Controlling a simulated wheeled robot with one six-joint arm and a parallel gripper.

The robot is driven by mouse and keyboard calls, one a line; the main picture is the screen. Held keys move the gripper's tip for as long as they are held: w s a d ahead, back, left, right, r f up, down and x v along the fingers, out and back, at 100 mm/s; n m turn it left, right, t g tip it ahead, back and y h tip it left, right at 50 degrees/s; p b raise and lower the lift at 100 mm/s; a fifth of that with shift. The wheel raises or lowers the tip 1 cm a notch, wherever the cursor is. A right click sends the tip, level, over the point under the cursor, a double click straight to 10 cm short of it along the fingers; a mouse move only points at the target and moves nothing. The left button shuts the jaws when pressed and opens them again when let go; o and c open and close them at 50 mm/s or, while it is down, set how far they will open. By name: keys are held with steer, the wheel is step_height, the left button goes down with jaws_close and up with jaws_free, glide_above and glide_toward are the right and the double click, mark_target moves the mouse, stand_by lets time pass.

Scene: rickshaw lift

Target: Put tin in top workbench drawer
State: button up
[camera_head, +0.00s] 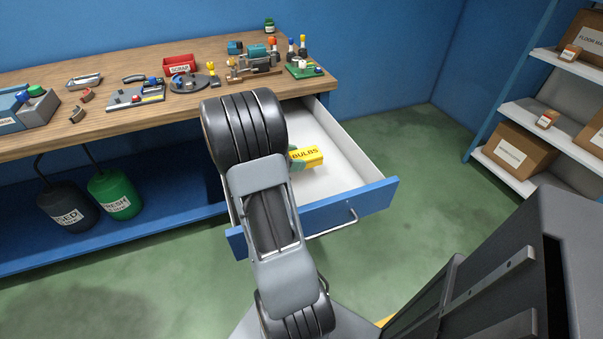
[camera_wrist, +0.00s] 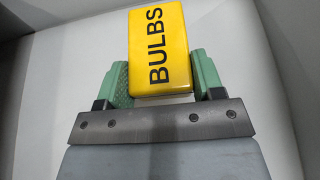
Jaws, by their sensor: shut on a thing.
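A yellow tin labelled BULBS (camera_head: 309,156) shows over the open workbench drawer (camera_head: 349,193) in the head view. The drawer is white inside with a blue front and a metal handle, and it is pulled out. In the wrist view the tin (camera_wrist: 160,50) is between the green fingers of my gripper (camera_wrist: 158,82), which is shut on its sides. The white drawer inside fills the background there. I cannot tell whether the tin touches the drawer floor. My arm hides the left part of the drawer in the head view.
The wooden workbench (camera_head: 130,62) holds a red scrap bin (camera_head: 179,64), a vise (camera_head: 257,61) and several small parts. Two labelled jugs stand on the blue lower shelf (camera_head: 160,222). A shelf rack with boxes (camera_head: 515,153) stands at the right. The green floor between is clear.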

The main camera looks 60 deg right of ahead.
mark_target(301, 178)
steer(key=shift+s+d+f+b, duration=0.15)
steer(key=shift+s+d+f, duration=0.2)
steer(key=shift+f, duration=0.3)
steer(key=shift+s+d+f+b, duration=0.15)
steer(key=shift+s+d+f, duration=0.1)
steer(key=shift+d+f, duration=0.3)
steer(key=shift+s+d+f+b, duration=0.15)
steer(key=shift+f+b, duration=0.45)
steer(key=shift+f, duration=1.15)
steer(key=shift+f, duration=0.15)
steer(key=o, duration=1)
steer(key=shift+c, duration=0.2)
steer(key=shift+a+r, duration=0.2)
steer(key=shift+r, duration=0.05)
steer(key=p+v, duration=0.2)
steer(key=v, duration=0.9)
steer(key=shift+w+a, duration=0.25)
steer(key=shift+w, duration=0.1)
